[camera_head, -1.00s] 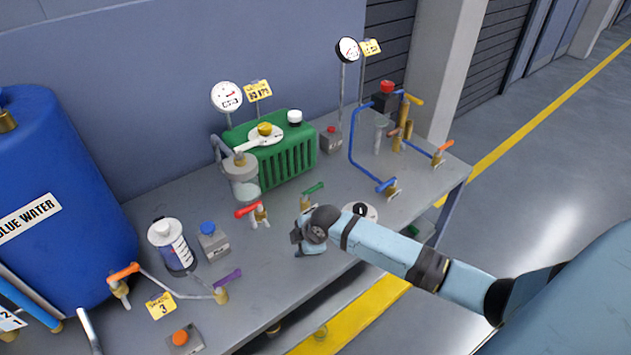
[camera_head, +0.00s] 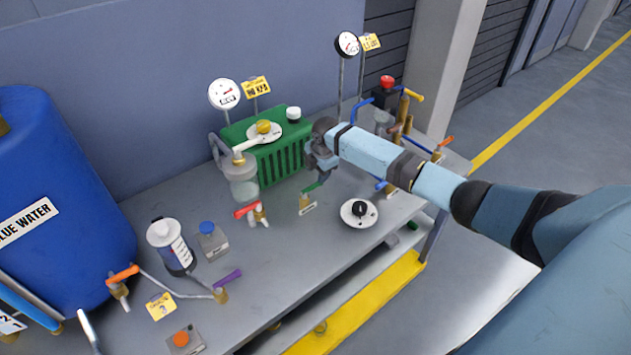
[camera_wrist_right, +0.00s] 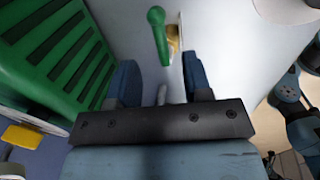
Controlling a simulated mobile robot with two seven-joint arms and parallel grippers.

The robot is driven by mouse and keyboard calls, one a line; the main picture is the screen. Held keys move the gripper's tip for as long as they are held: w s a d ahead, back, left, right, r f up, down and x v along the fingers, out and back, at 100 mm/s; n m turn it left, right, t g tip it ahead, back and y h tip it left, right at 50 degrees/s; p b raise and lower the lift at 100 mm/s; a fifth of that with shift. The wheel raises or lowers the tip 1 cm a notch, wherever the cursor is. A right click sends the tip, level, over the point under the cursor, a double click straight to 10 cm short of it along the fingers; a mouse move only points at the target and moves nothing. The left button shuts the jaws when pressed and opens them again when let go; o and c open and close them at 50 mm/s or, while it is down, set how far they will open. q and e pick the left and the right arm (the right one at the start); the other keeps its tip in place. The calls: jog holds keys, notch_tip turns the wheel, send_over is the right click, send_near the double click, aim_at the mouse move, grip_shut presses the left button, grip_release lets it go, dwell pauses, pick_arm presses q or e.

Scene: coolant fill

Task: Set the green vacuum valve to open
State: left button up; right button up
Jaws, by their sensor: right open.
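The green-handled valve (camera_head: 313,187) stands on the grey bench, right of the red-handled valve; its brass body sits behind a small white label. My right gripper (camera_head: 322,174) is just above and beside the green handle, pointing down, with the handle's end close to the fingertips. In the right wrist view the two blue fingers (camera_wrist_right: 161,76) are apart with nothing held between them. The green handle (camera_wrist_right: 157,32) lies ahead of the gap between them, its brass body partly behind it. I cannot tell whether finger and handle touch. My left gripper is out of view.
The green finned radiator (camera_head: 275,160) stands close to the left of my right gripper. The red-handled valve (camera_head: 252,211) is left of the green one, and a round white dial with a black knob (camera_head: 359,211) is at right. Blue piping stands behind my right arm.

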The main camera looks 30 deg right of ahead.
aim_at(315, 184)
jog(key=f, duration=0.3)
jog(key=w+f, duration=0.1)
jog(key=f, duration=0.2)
jog(key=shift+w+a, duration=0.1)
jog(key=shift+c, duration=0.3)
grip_shut()
